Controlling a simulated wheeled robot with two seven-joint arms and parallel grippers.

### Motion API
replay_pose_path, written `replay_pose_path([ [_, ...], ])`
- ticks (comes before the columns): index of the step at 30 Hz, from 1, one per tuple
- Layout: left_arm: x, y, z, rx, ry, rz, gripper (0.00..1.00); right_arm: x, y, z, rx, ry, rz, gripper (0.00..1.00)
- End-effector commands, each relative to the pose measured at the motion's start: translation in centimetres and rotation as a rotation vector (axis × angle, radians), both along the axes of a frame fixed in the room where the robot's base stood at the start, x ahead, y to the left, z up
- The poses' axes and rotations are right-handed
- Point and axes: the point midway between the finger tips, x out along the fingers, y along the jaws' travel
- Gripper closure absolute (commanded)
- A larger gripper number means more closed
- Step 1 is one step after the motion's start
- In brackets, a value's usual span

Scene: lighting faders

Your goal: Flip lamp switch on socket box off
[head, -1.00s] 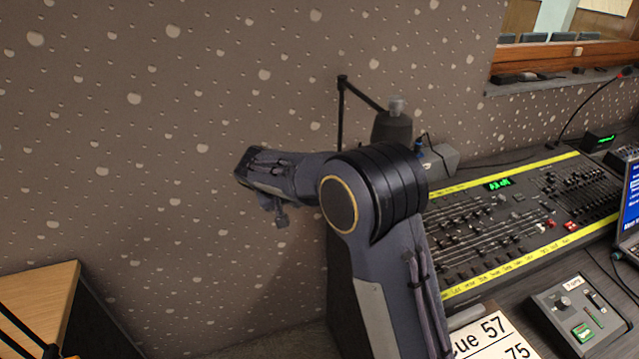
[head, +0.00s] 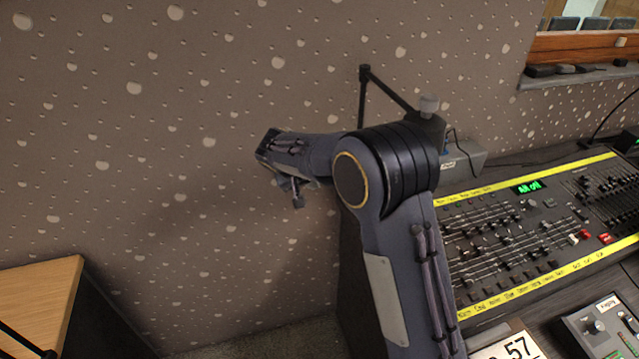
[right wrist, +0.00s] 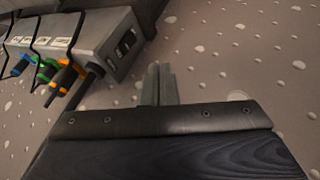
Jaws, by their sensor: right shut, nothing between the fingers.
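The grey socket box (right wrist: 112,38) is at the upper left of the right wrist view, with a dark switch (right wrist: 125,43) on its end face. I cannot tell which way the switch is set. Coloured plugs and cables (right wrist: 62,75) sit along its side. My right gripper (right wrist: 158,70) is shut and empty, its fingertips just below and right of the box's end, apart from the switch in the picture. In the head view the box (head: 462,158) shows partly behind my right arm, which hides its left part. My left gripper is not in view.
A black jointed lamp arm (head: 385,88) stands by the box, close to the speckled wall (head: 200,100). A fader desk (head: 510,235) lies to the right. A wooden-topped cabinet (head: 40,295) is at lower left. Bare wall lies left of my arm.

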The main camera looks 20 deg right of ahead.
Motion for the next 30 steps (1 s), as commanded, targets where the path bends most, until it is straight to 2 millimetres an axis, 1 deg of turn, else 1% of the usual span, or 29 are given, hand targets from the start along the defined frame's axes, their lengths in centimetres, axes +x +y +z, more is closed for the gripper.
replay_pose_path([
  [1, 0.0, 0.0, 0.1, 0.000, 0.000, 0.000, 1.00, 0.2, -0.6, -0.9, -0.001, 0.004, -0.004, 1.00],
  [6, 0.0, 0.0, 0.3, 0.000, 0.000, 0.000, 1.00, 1.5, -2.4, -3.9, -0.001, 0.005, -0.004, 1.00],
  [11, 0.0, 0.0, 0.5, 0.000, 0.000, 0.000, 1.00, 2.6, -3.9, -6.6, -0.002, 0.005, -0.003, 1.00],
  [15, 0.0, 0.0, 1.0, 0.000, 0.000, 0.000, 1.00, 2.5, -6.0, -6.7, 0.001, 0.000, -0.004, 1.00],
  [18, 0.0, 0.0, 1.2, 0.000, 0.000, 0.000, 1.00, 2.5, -7.0, -6.9, 0.000, 0.001, -0.003, 1.00],
  [23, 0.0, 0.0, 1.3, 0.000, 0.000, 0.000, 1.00, 2.4, -7.7, -7.0, 0.000, 0.001, 0.000, 1.00],
  [30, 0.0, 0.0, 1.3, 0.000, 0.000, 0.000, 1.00, 2.4, -7.7, -7.0, 0.000, 0.000, 0.000, 1.00],
])
